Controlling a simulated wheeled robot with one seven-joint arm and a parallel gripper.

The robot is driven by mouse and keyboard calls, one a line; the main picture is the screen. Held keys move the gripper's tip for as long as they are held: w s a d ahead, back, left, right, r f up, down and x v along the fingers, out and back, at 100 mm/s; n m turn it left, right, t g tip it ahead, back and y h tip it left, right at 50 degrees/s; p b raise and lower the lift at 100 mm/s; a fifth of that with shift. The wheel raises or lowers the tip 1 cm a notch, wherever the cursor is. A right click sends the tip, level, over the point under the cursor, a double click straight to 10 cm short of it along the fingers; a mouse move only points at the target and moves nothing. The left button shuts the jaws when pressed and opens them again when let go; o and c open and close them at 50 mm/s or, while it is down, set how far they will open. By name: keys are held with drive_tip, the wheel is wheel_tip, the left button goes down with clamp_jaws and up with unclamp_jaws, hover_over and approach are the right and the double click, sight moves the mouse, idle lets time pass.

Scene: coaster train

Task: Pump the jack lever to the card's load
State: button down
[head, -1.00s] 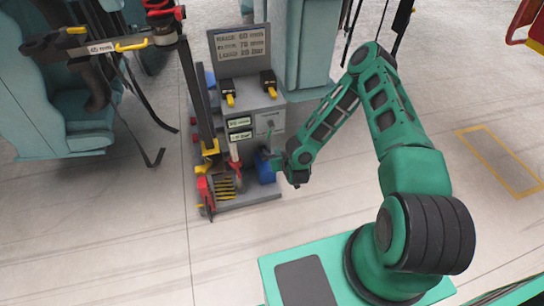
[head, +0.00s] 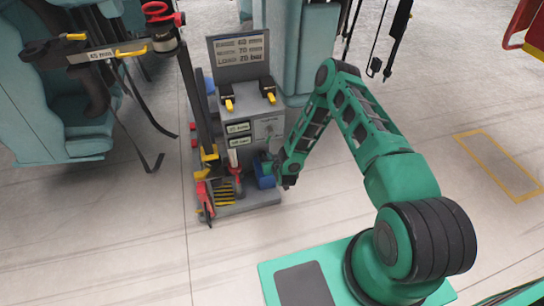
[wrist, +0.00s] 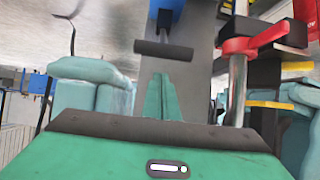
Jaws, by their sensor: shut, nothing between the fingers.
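The card (head: 240,50) stands at the back of the grey jack unit; its bottom line appears to read LOAD 20 bar. Two small readouts show on the unit's front, the upper one (head: 238,127) and the lower one (head: 240,141); their figures are too small to read surely. A dark crossbar (wrist: 163,50), which looks like the lever's grip, shows in the wrist view beside a blue block (wrist: 167,12). My gripper (wrist: 168,88) is shut and empty, its green fingertips just below the crossbar in that picture. I cannot tell whether they touch.
A red-handled valve on a silver post (wrist: 237,85) stands close to the right of my gripper. The blue block also shows in the head view (head: 265,172).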

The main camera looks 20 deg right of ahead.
drive_tip(key=shift+s+f, duration=0.25)
drive_tip(key=shift+f, duration=0.65)
drive_tip(key=s+f, duration=0.6)
drive_tip(key=f, duration=0.4)
drive_tip(key=shift+f, duration=0.35)
drive_tip(key=s+f+v, duration=0.1)
drive_tip(key=v, duration=1)
drive_tip(key=shift+s+f, duration=0.2)
